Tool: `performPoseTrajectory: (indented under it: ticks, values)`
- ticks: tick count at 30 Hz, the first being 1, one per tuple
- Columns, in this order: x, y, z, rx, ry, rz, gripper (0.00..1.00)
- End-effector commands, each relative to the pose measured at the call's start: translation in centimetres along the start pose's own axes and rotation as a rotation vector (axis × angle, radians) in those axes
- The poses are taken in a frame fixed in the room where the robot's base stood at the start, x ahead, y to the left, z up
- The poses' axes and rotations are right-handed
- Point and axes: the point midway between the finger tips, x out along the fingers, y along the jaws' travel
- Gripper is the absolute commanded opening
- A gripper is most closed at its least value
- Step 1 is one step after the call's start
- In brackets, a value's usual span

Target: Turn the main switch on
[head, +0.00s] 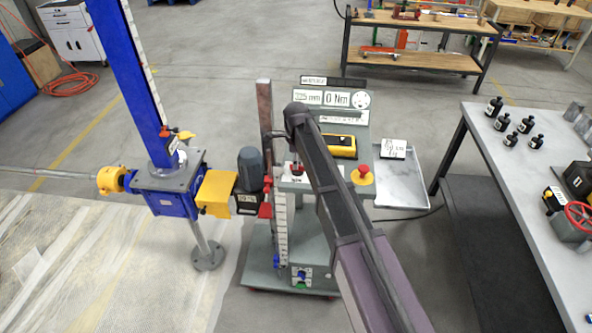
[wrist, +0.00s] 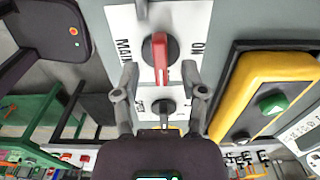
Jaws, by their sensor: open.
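The main switch (wrist: 160,50) shows in the wrist view as a red handle on a black round base, on a white plate. The plate reads MAIN on the left and ON on the right. The handle lies upright in the picture, between the two words. My gripper (wrist: 160,70) is open, with one finger on each side of the handle's lower end and gaps to both. Whether it touches the panel I cannot tell. In the head view my arm covers most of the switch area on the grey console (head: 345,130).
Below the switch is a smaller black knob (wrist: 163,107). A yellow box with a green button (wrist: 271,102) is at the right. In the head view, a red emergency stop (head: 363,173) sits right of my arm, and a blue screw jack (head: 165,190) stands left.

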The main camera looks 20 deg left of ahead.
Motion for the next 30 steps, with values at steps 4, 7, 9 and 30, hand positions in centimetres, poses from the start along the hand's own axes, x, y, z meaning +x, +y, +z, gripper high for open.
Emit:
performPoseTrajectory:
  ticks: [4, 7, 9, 30]
  values:
    - [1.4, 0.0, 0.0, 0.0, 0.0, 0.0, 0.54]
    - [1.9, 0.0, 0.0, 0.0, 0.0, 0.0, 0.54]
    - [2.1, 0.0, 0.0, 0.0, 0.0, 0.0, 0.54]
    - [2.3, 0.0, -0.1, 0.001, 0.0, 0.0, 0.0]
